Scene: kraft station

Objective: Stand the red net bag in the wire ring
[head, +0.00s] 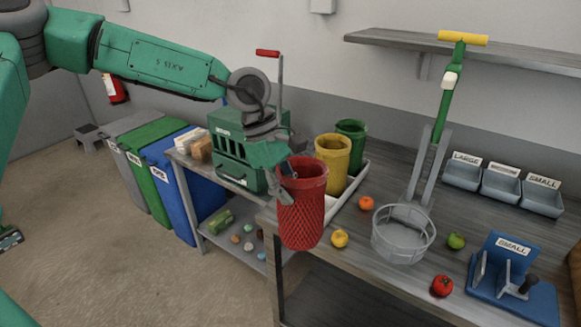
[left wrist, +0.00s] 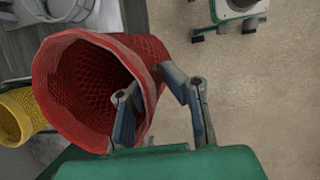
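The red net bag (head: 301,212) hangs upright, mouth up, at the table's left corner; its lower end is in front of the table edge. My left gripper (head: 287,180) is shut on its rim. In the left wrist view the red net bag (left wrist: 85,85) shows its open, empty-looking mouth, and the fingers of my left gripper (left wrist: 158,98) lie either side of the rim, one inside and one outside. The wire ring (head: 403,252) sits on the table to the right of the bag, empty, below an upright with a green lever.
A yellow net bag (head: 333,160) and a green one (head: 351,137) stand in a white tray behind the red bag. An orange (head: 366,203), a yellow fruit (head: 340,238), a green fruit (head: 456,241) and a tomato (head: 442,286) lie around the ring. A blue fixture (head: 510,285) stands at right.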

